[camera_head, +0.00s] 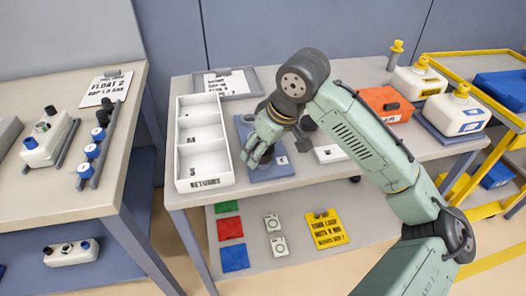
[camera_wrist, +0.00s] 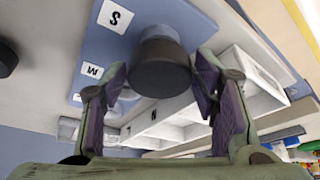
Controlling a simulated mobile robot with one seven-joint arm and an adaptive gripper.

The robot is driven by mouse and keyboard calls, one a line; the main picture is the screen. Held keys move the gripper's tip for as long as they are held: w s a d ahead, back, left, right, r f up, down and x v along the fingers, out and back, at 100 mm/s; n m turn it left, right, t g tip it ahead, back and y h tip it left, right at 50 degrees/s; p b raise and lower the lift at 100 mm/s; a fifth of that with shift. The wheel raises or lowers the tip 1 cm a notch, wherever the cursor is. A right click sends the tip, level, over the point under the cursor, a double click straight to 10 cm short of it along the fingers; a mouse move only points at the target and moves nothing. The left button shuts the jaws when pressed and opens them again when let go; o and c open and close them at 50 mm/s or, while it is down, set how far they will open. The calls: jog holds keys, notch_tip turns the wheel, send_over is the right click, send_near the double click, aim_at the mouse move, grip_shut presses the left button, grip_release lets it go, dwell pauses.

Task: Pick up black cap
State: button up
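A black cap (camera_wrist: 160,68), dark and round with a greyer part behind it, shows in the wrist view between my two fingers. It is near the "S" label on a blue board (camera_wrist: 185,18). My gripper (camera_wrist: 160,88) is open, with one purple-padded finger on each side of the cap; I see narrow gaps and cannot tell whether either pad touches. In the head view my gripper (camera_head: 258,156) reaches down over the blue board (camera_head: 270,173) on the middle table and hides the cap.
A white compartment tray (camera_head: 204,183) stands left of the board. White jugs (camera_head: 455,113) and an orange container (camera_head: 383,104) stand to the right. The left table holds a white container (camera_head: 47,142) and a rail of blue and black caps (camera_head: 92,151). A lower shelf carries coloured cards.

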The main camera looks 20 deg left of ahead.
jog(key=c, duration=0.7)
jog(key=shift+c, duration=0.2)
